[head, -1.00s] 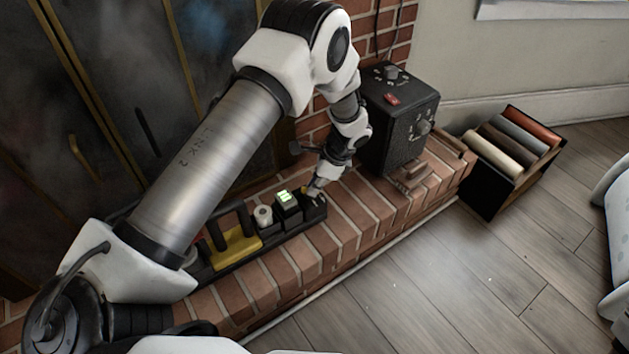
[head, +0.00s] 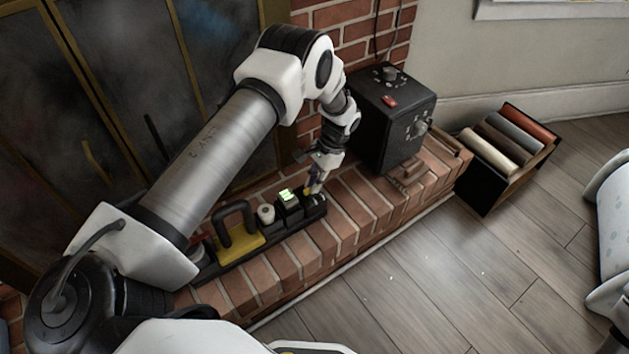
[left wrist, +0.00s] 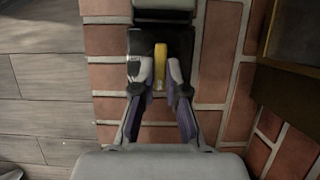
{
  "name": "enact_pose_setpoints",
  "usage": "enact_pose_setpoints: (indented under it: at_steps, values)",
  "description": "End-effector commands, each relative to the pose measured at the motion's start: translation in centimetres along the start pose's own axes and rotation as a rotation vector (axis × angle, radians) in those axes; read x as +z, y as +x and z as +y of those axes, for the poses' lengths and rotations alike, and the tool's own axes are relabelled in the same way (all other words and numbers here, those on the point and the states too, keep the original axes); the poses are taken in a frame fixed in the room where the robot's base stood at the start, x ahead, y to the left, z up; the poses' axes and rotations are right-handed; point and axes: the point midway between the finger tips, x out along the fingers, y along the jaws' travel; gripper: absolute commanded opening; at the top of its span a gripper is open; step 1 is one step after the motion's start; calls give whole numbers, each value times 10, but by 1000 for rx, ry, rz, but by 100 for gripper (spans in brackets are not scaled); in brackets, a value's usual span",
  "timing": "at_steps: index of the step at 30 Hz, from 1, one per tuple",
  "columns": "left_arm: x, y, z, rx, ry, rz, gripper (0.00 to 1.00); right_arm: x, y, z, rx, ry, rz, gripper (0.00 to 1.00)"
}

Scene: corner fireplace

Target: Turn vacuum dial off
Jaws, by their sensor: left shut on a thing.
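The black control box (head: 395,120) stands upright on the brick hearth. It has a dial (head: 421,127) with marks around it on its front, plus a knob (head: 388,74) and a red switch (head: 389,101) on top. Which dial is the vacuum one I cannot read. My left gripper (head: 314,189) is left of the box and apart from it, low over the right end of a black tray (head: 240,254). In the left wrist view, its fingers (left wrist: 158,76) are closed on a narrow yellow piece (left wrist: 160,62) at a dark block. My right gripper is not in view.
The tray holds a yellow block with a black handle (head: 238,222), a white roll (head: 265,214) and a small device with a lit green display (head: 287,196). A black bin of rolls (head: 507,150) stands on the floor at right. Bare brick hearth (head: 352,205) lies between tray and box.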

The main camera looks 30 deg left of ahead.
Motion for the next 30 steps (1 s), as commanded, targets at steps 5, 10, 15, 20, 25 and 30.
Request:
enact_pose_setpoints:
  at_steps: [5,10,15,20,25,30]
  values:
    - [0,1,0,6,-13,-1,0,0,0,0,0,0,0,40]
    - [0,1,0,6,-13,-1,0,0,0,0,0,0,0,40]
    - [0,1,0,6,-12,-1,33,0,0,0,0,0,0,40]
    - [0,1,0,6,-12,-1,38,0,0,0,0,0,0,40]
    - [0,-1,0,5,-12,0,38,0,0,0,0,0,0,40]
    - [-1,-24,-1,3,-12,3,38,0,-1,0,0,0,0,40]
